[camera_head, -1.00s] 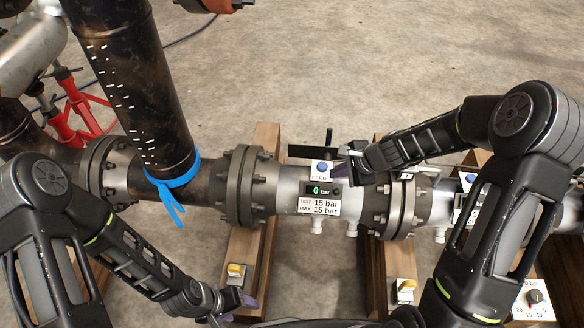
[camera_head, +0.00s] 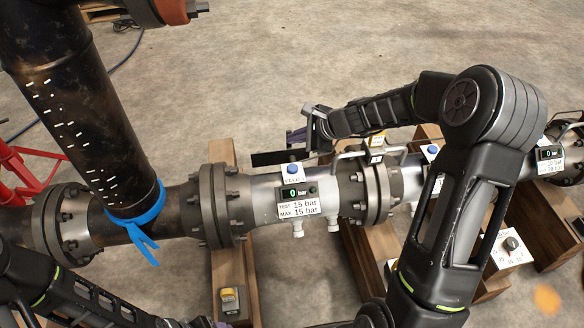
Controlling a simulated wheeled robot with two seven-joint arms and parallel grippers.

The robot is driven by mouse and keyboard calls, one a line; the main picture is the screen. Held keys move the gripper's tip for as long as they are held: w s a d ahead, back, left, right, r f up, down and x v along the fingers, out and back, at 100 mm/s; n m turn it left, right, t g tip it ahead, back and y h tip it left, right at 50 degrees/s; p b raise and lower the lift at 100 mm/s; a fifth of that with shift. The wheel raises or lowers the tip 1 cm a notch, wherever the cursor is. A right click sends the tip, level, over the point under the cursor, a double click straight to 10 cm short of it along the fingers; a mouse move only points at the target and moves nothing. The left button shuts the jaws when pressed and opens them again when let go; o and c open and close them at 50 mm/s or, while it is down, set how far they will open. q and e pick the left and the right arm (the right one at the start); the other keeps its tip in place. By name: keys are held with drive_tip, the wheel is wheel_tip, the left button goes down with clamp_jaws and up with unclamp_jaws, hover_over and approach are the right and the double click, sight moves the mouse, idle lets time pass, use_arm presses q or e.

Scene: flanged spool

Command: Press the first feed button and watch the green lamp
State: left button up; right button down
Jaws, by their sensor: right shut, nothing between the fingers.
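The first feed button (camera_head: 292,169) is a blue cap on a white block on top of the spool (camera_head: 266,204). Below it a display (camera_head: 294,193) reads 0 bar in green. A small dark round spot, possibly the lamp (camera_head: 313,188), sits right of the digits and shows no green glow. My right gripper (camera_head: 294,138) is shut and empty, above and slightly behind the button in the picture, apart from it. My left gripper (camera_head: 203,322) is low at the bottom edge, partly cut off; its jaws are unclear.
A second blue button (camera_head: 433,150) stands on the spool to the right, beside my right arm. A dark vertical pipe (camera_head: 75,110) with a blue band rises at left. Wooden beams (camera_head: 235,270) carry the pipework.

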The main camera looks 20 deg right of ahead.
sight(295, 169)
drive_tip(key=shift+f+b, duration=3.8)
drive_tip(key=shift+f, duration=0.5)
drive_tip(key=shift+f, duration=0.1)
drive_tip(key=shift+f+b, duration=0.3)
drive_tip(key=shift+b, duration=0.1)
drive_tip(key=shift+f+b, duration=0.55)
drive_tip(key=shift+r, duration=0.2)
drive_tip(key=shift+r+p, duration=0.8)
drive_tip(key=shift+p, duration=0.05)
wheel_tip(295, 169, up, 5)
drive_tip(key=p, duration=0.4)
